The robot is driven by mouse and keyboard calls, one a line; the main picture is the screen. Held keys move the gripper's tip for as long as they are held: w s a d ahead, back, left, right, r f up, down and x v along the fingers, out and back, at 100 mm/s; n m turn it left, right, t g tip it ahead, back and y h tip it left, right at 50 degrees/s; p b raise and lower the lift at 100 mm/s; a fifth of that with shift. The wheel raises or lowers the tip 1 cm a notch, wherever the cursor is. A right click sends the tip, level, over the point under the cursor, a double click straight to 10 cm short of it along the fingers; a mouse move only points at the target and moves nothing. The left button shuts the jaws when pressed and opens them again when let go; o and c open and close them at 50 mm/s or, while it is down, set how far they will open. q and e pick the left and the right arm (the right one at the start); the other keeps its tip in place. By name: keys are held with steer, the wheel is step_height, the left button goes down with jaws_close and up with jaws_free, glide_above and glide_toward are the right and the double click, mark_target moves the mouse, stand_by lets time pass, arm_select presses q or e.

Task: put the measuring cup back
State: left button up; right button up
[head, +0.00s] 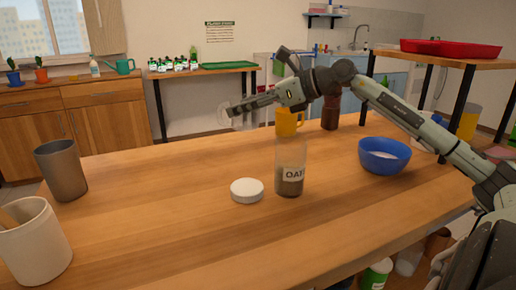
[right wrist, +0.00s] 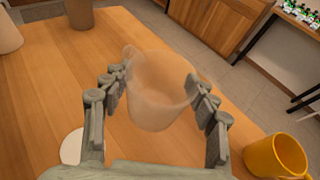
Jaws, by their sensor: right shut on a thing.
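The measuring cup (right wrist: 160,95) is clear and see-through and looks empty. My right gripper (right wrist: 157,78) is shut on it, with one finger on each side of the cup. In the head view the cup (head: 241,118) is faint at the end of my right gripper (head: 243,106), held above the far part of the wooden table. My left gripper is not in view. A clear jar labelled "OAT…" (head: 290,172) stands nearer on the table, partly filled. A white round lid (head: 247,190) lies beside it.
A yellow mug (head: 288,124) and a dark red-brown container (head: 330,112) stand behind the jar. A blue bowl (head: 384,156) with white contents is at the right. A grey-brown cup (head: 61,170) and a white crock (head: 34,244) stand at the left. The table's left middle is clear.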

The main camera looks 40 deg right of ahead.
steer(key=w+d+f, duration=0.1)
steer(key=d+f, duration=0.1)
steer(key=d, duration=0.1)
steer(key=w+d+f+p, duration=0.1)
steer(key=d+f, duration=0.1)
steer(key=d, duration=0.2)
steer(key=w+d+f, duration=0.1)
steer(key=d+f, duration=0.2)
steer(key=shift+w+d, duration=0.3)
steer(key=shift+d, duration=0.05)
step_height(320, 180, down, 4)
steer(key=shift+r+p, duration=0.1)
steer(key=shift+p, duration=0.35)
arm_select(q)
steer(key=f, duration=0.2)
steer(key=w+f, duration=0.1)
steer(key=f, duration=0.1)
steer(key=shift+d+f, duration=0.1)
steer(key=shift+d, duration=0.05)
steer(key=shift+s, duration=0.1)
arm_select(e)
steer(key=shift+f, duration=0.25)
steer(key=o, duration=1.3)
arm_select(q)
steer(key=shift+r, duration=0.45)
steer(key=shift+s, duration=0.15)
